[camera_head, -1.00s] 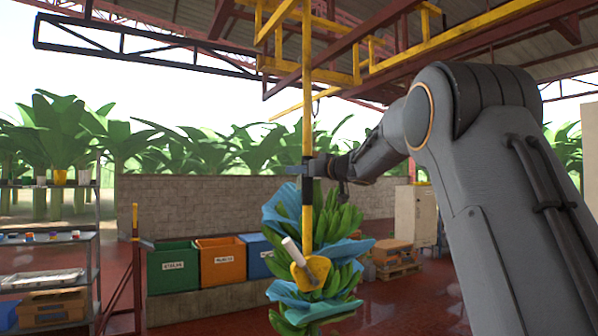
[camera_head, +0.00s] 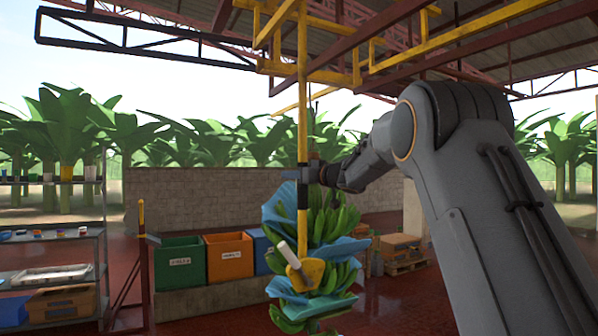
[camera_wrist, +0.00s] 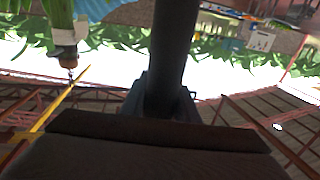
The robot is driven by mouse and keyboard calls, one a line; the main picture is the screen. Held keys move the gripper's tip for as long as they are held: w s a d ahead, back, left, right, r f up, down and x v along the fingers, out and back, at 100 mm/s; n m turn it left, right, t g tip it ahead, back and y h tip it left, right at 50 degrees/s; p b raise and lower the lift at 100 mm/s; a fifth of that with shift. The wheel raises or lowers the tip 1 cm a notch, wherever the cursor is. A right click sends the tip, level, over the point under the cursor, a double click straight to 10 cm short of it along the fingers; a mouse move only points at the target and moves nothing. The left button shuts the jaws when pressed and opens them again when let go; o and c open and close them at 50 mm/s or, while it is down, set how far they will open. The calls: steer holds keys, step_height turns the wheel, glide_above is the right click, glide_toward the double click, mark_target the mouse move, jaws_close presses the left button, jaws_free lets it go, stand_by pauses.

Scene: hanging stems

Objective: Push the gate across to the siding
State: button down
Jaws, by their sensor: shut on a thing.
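The gate appears to be the yellow overhead rail piece (camera_head: 283,22) with a yellow pole (camera_head: 303,110) hanging from it; how they join is not clear. My gripper (camera_head: 303,174) is shut on the dark grip band of the pole, in front of the hanging bunch. In the wrist view a dark bar (camera_wrist: 173,50) runs up from between my jaws (camera_wrist: 160,105). A green banana bunch (camera_head: 335,225) with blue sheeting hangs right behind the pole. A yellow plate with a white handle (camera_head: 306,273) shows at the pole's lower end.
Yellow and dark red overhead rails (camera_head: 450,40) run to the upper right. Green, orange and blue bins (camera_head: 229,257) stand by a low block wall (camera_head: 190,195). A shelf rack (camera_head: 50,240) is at the left. Pallets with crates (camera_head: 402,250) stand at the right.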

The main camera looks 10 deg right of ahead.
steer(key=c, duration=1.4)
jaws_free()
steer(key=shift+w+f, duration=0.1)
steer(key=b+v, duration=0.2)
steer(key=v, duration=0.6)
steer(key=shift+b, duration=0.3)
